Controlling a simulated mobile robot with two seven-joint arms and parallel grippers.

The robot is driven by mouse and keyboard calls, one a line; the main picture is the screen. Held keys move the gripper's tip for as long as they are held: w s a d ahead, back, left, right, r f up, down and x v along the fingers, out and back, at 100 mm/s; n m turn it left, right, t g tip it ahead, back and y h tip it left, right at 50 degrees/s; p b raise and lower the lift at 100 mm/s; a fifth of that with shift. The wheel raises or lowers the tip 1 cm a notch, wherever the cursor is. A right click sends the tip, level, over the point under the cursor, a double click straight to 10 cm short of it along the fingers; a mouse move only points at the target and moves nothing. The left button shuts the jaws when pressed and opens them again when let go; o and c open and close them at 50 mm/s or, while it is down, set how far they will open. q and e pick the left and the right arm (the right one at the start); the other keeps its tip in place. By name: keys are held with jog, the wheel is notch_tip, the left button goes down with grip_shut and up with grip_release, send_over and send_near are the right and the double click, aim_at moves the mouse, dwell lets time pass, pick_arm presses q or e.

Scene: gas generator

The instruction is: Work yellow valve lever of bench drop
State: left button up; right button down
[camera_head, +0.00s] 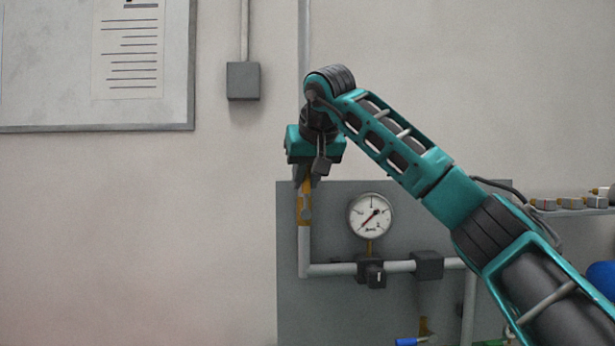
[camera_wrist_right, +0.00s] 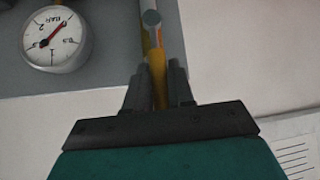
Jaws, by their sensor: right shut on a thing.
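The yellow valve lever (camera_head: 304,208) is on the vertical white pipe (camera_head: 304,251) at the left of the grey wall panel (camera_head: 330,310). My right gripper (camera_head: 306,181) comes down onto the upper part of the lever from above. In the right wrist view the lever (camera_wrist_right: 157,82) runs between the two dark fingers (camera_wrist_right: 159,78), and the gripper is shut on it. The gripper hides part of the lever and the pipe behind it. My left gripper is not in view.
A round pressure gauge (camera_head: 371,215) sits right of the lever; it also shows in the right wrist view (camera_wrist_right: 57,39). Below it a horizontal pipe (camera_head: 330,269) carries dark fittings (camera_head: 428,265). A shelf with small parts (camera_head: 570,203) is at the right.

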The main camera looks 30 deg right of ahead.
jog(key=c, duration=1.1)
grip_release()
jog(key=shift+a, duration=0.1)
jog(key=shift+o, duration=0.2)
jog(key=v, duration=1.3)
jog(key=shift+w, duration=0.1)
